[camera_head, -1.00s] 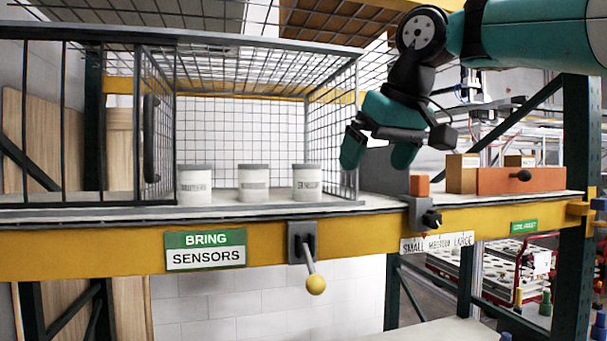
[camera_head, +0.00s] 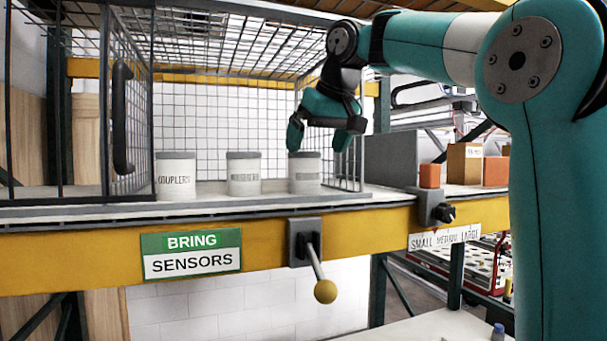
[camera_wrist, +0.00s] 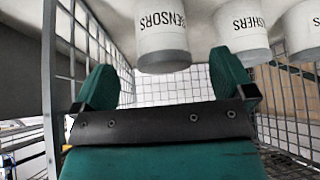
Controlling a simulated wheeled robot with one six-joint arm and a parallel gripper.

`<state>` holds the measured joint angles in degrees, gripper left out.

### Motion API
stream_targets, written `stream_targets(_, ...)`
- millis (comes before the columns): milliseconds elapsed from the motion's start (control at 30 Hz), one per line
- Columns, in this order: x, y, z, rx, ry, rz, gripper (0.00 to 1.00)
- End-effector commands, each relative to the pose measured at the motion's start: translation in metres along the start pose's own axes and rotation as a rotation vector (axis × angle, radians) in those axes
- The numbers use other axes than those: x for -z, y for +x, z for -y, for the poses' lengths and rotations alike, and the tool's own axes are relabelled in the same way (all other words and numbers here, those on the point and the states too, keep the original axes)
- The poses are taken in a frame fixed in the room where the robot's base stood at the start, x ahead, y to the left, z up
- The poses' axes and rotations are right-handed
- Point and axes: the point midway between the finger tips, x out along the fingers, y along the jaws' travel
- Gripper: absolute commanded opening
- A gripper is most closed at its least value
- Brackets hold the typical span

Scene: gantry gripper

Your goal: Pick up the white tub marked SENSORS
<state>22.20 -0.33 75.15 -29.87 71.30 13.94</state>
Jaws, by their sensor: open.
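The white tub marked SENSORS (camera_head: 305,178) has a grey lid and is the rightmost of three tubs standing upright on the shelf. Its label is hard to read in the head view, but the tub shows clearly in the wrist view (camera_wrist: 162,35), upside down. My gripper (camera_head: 318,140) is open and empty. In the head view its fingers are at about lid height and just above, one overlapping the tub's lid in the picture. In the wrist view (camera_wrist: 165,82) the tub lies beyond the fingertips, roughly between them, with a gap.
The middle tub (camera_head: 244,178) stands close left of it, and the COUPLERS tub (camera_head: 175,180) further left. A wire cage (camera_head: 220,125) surrounds the tubs; its mesh side is close to my gripper. A lever with a yellow knob (camera_head: 325,291) hangs at the shelf front. Orange block (camera_head: 430,175) stands right.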

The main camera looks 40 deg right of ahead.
Motion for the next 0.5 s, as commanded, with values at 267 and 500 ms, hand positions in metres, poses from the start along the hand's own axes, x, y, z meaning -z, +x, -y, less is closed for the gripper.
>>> stream_targets(267, 0.020, 0.013, 0.002, 0.002, -0.003, 0.001, 1.00)
stream_targets(500, 0.018, 0.052, 0.003, 0.004, -0.003, 0.003, 1.00)
